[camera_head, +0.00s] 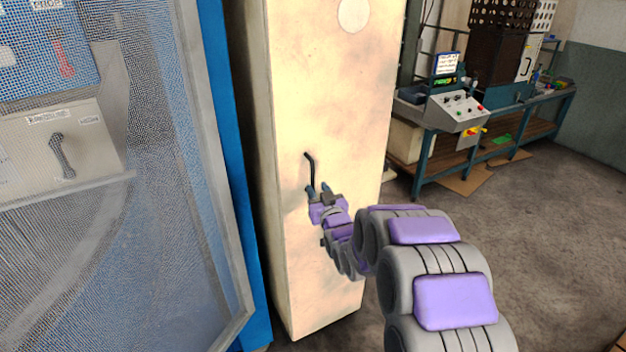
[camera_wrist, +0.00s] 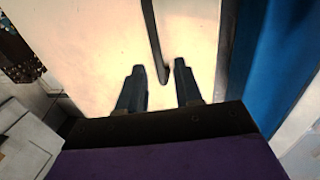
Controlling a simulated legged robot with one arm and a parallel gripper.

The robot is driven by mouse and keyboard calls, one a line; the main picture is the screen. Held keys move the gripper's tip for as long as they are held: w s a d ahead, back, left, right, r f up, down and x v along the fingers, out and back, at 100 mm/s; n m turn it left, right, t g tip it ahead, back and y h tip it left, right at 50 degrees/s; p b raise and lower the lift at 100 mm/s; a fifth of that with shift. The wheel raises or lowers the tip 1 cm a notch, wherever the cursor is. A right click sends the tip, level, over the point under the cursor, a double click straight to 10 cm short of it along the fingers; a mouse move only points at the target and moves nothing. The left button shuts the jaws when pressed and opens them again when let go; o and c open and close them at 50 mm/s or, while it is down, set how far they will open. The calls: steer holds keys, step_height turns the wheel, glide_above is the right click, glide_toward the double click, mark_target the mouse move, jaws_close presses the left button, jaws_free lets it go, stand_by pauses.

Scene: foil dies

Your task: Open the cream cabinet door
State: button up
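The cream cabinet (camera_head: 325,85) stands upright in the middle of the head view, and its door looks shut. A thin dark handle (camera_head: 311,170) runs down the door; it also shows in the wrist view (camera_wrist: 153,35). My gripper (camera_head: 318,190) is at the lower end of the handle. In the wrist view my gripper (camera_wrist: 159,72) is open, with its two fingertips apart. The handle's lower end lies between the fingertips in the picture, closer to the right one. I cannot tell whether a finger touches it.
A blue machine with a mesh guard (camera_head: 150,180) stands close on the left of the cabinet. A workbench (camera_head: 480,150) with a control box (camera_head: 455,112) is at the back right. The grey floor (camera_head: 560,230) on the right is clear.

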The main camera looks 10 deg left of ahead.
mark_target(313, 179)
steer(key=shift+b+x, duration=0.6)
steer(key=shift+x, duration=3.4)
steer(key=shift+s+d+r, duration=0.1)
steer(key=shift+s+d, duration=0.1)
steer(key=shift+d, duration=0.35)
steer(key=c, duration=0.4)
steer(key=shift+a, duration=0.3)
jaws_close()
